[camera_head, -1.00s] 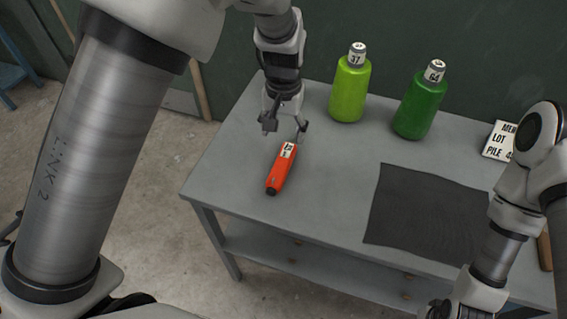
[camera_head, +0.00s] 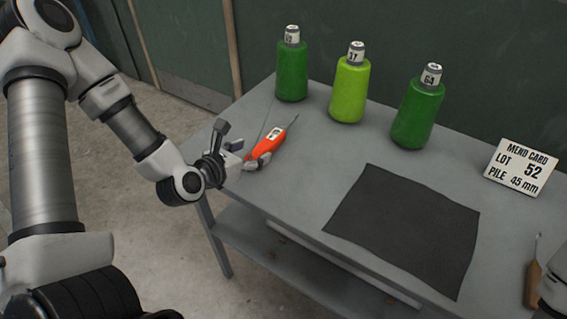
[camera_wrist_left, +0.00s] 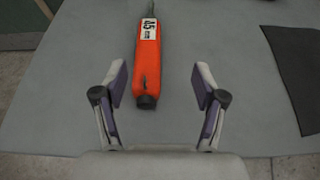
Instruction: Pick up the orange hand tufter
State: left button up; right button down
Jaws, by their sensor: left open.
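The orange hand tufter (camera_head: 268,146) lies on the grey table near its left edge, its thin needle pointing away to the back right. It has a white label with dark print. My left gripper (camera_head: 246,153) is open at the tufter's near, handle end, low over the table's left edge. In the left wrist view the tufter (camera_wrist_left: 148,62) lies straight ahead, its dark butt end between the two spread fingers (camera_wrist_left: 160,84), with gaps on both sides. My right gripper is out of view; only a piece of my right arm shows at the lower right.
Two dark green bottles (camera_head: 292,72) (camera_head: 417,115) and a lime green bottle (camera_head: 349,90) stand along the table's back. A dark mat (camera_head: 405,228) lies mid-table. A white card (camera_head: 521,167) and a wooden-handled tool (camera_head: 532,285) are at right.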

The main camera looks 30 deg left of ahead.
aim_at(265, 143)
pick_arm(q)
jog(key=w+a+f+b, duration=0.2)
jog(key=f+b, duration=0.1)
jog(key=shift+w, duration=0.2)
jog(key=shift+w+d+r+p, duration=0.15)
jog(key=shift+w+d+p, duration=0.3)
jog(key=shift+w, duration=0.5)
jog(key=x, duration=0.3)
jog(key=shift+a, duration=0.15)
jog(key=shift+w+a+f, duration=0.15)
jog(key=shift+w+f, duration=0.1)
jog(key=shift+f, duration=0.05)
jog(key=shift+r, duration=0.1)
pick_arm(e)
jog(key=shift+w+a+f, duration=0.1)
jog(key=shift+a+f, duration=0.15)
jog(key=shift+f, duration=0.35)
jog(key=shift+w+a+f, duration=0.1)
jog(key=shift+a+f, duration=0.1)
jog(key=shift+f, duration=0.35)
pick_arm(q)
jog(key=shift+s, duration=0.15)
jog(key=c, duration=0.6)
grip_shut()
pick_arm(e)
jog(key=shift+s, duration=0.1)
